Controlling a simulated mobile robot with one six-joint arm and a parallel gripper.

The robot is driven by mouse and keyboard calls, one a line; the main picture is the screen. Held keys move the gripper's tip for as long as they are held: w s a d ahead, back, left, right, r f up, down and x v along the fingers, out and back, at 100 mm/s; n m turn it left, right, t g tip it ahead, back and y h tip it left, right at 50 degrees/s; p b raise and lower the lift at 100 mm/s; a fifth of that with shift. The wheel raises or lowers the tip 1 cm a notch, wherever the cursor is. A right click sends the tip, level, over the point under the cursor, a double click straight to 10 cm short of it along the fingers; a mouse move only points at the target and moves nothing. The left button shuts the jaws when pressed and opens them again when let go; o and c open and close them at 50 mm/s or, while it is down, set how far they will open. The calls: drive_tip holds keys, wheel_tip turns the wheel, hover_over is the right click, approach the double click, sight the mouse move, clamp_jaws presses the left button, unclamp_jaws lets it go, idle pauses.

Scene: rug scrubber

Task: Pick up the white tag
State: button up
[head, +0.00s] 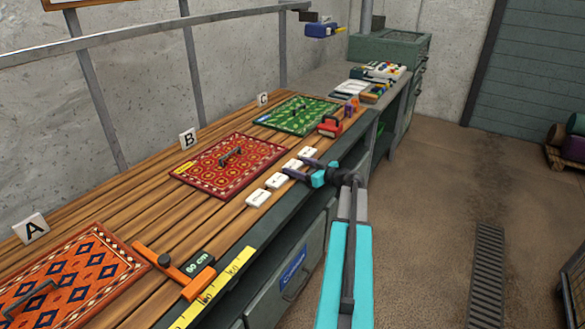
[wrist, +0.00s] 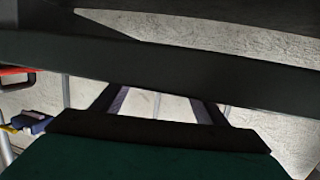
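Several white tags lie in a row along the front edge of the wooden bench: a nearest one (head: 258,198), a second (head: 277,181), a third (head: 293,165) and a far one (head: 308,153). Small dark marks on them are too small to read. My gripper (head: 292,164) reaches in from the right with its two dark fingers apart, over or beside the third and far tags. Its height above them is hard to tell. In the wrist view the fingers (wrist: 158,106) are spread with nothing between them, and no tag shows there.
Rugs with handles lie behind the tags, red (head: 228,165), green (head: 299,115) and orange (head: 75,270). A red block (head: 330,126) stands beyond the tags. An orange gauge (head: 172,268) and yellow tape (head: 215,290) lie nearer. A dark bar (wrist: 150,60) crosses the wrist view.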

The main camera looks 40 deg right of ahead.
drive_tip(key=c, duration=0.3)
drive_tip(key=shift+r, duration=0.2)
drive_tip(key=shift+r+b, duration=0.6)
drive_tip(key=shift+r, duration=0.7)
drive_tip(key=shift+s+r, duration=0.2)
drive_tip(key=shift+c, duration=0.3)
drive_tip(key=s+a+b, duration=0.2)
drive_tip(key=s, duration=0.5)
drive_tip(key=s+a+r+b, duration=0.1)
drive_tip(key=s+a, duration=0.2)
drive_tip(key=s, duration=0.4)
drive_tip(key=shift+s+a+r+b, duration=0.25)
drive_tip(key=shift+s+r+b, duration=0.05)
drive_tip(key=shift+b, duration=0.05)
